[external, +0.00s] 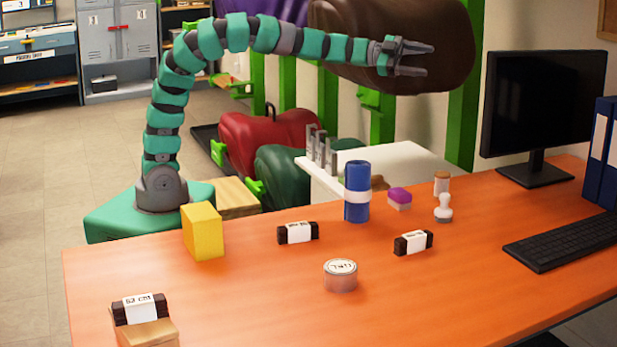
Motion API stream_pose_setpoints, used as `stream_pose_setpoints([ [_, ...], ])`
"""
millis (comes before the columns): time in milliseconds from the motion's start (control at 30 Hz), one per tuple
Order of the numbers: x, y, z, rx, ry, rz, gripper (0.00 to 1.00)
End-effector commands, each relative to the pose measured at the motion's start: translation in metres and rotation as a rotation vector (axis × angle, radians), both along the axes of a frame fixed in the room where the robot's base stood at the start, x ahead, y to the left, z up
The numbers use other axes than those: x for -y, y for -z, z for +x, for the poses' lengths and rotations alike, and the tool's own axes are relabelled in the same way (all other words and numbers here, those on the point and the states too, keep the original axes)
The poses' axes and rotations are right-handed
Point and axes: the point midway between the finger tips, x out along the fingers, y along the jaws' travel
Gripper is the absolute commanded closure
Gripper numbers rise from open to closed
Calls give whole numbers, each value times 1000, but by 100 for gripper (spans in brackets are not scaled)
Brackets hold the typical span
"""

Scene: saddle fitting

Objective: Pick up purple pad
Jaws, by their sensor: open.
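The purple pad (400,196) is a small block with a purple top and a paler lower part. It rests on the orange desk (260,285), right of the blue cylinder and near the desk's back edge. My gripper (432,59) is open and empty. It is raised high above the desk, in front of the brown saddle in the picture, with its fingers pointing right. It is well apart from the pad.
A blue cylinder (357,192) stands left of the pad. A white stamp (444,208) and a small jar (442,183) stand to its right. A yellow block (202,231), dark labelled blocks (298,233), a round tin (341,275), keyboard (567,238) and monitor (542,105) are also there.

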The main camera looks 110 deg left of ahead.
Motion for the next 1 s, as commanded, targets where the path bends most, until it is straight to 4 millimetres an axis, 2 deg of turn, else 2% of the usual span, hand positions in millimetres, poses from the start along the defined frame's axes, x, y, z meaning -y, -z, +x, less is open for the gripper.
stream_pose_setpoints([
  [33, -13, 36, 2, -60, 43, -12, 34],
  [133, -23, 108, -5, -180, 158, -62, 34],
  [200, -25, 157, -19, -268, 242, -119, 34],
  [300, -25, 221, -48, -388, 352, -227, 34],
  [400, -21, 266, -79, -484, 443, -337, 34],
  [500, -15, 293, -104, -547, 507, -421, 34],
  [667, -9, 309, -122, -589, 553, -484, 34],
  [833, -5, 313, -119, -592, 557, -486, 34],
  [1000, 12, 324, -101, -592, 557, -484, 34],
])
